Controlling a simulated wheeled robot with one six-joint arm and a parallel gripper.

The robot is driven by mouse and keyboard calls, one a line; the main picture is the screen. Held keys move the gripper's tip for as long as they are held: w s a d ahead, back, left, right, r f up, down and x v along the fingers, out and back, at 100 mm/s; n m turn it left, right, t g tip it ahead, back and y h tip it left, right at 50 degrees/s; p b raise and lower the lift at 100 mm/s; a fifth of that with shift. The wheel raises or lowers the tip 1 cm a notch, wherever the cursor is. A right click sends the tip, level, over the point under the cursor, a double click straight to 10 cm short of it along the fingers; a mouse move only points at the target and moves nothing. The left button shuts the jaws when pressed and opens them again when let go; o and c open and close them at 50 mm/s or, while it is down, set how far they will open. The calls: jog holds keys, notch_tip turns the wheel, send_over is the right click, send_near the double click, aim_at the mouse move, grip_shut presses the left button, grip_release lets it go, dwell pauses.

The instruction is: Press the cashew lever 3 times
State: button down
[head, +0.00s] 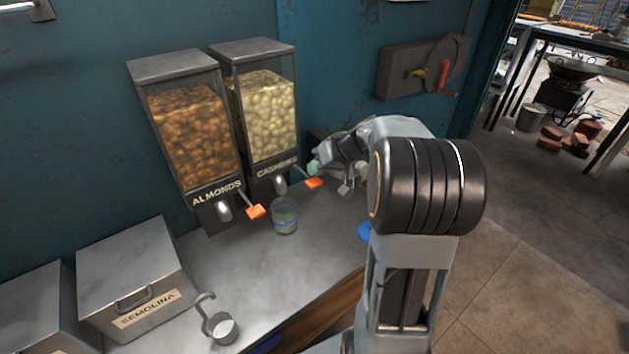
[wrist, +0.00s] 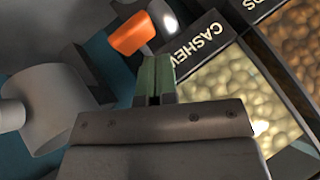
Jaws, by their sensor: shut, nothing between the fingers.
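The cashew dispenser (head: 265,115) is a clear bin of pale nuts on the wall, labelled CASHEWS. Its lever has an orange tip (head: 314,183) sticking out at the lower right. The orange lever tip also shows in the wrist view (wrist: 133,35), just beyond and left of my fingertips. My gripper (head: 314,167) has green fingers, shut and empty, close above the cashew lever in the head view. I cannot tell whether they touch it. In the wrist view, my gripper (wrist: 157,67) shows its two fingers together. A glass jar (head: 285,217) stands on the counter below the cashew spout.
The almond dispenser (head: 190,130), with its own orange lever (head: 256,211), is left of the cashews. A semolina box (head: 135,275) and a metal scoop (head: 221,326) are at the counter's left. A blue round item (head: 364,232) lies near my arm. A wall box (head: 422,70) is at right.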

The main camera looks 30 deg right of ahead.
jog(key=shift+r+p, duration=1.3)
jog(key=shift+r, duration=1.25)
dwell(0.8)
jog(key=s+a+f+g+h, duration=0.1)
jog(key=s+a+h, duration=0.1)
jog(key=s, duration=0.4)
jog(key=s+a+f+g+h, duration=0.1)
jog(key=s+a+f+h, duration=0.1)
jog(key=s+a, duration=0.3)
jog(key=s+a+f+h, duration=0.1)
jog(key=s+a, duration=0.3)
jog(key=s, duration=0.5)
jog(key=shift+f+g+h, duration=0.3)
jog(key=shift+g+h, duration=0.1)
jog(key=shift+h, duration=0.5)
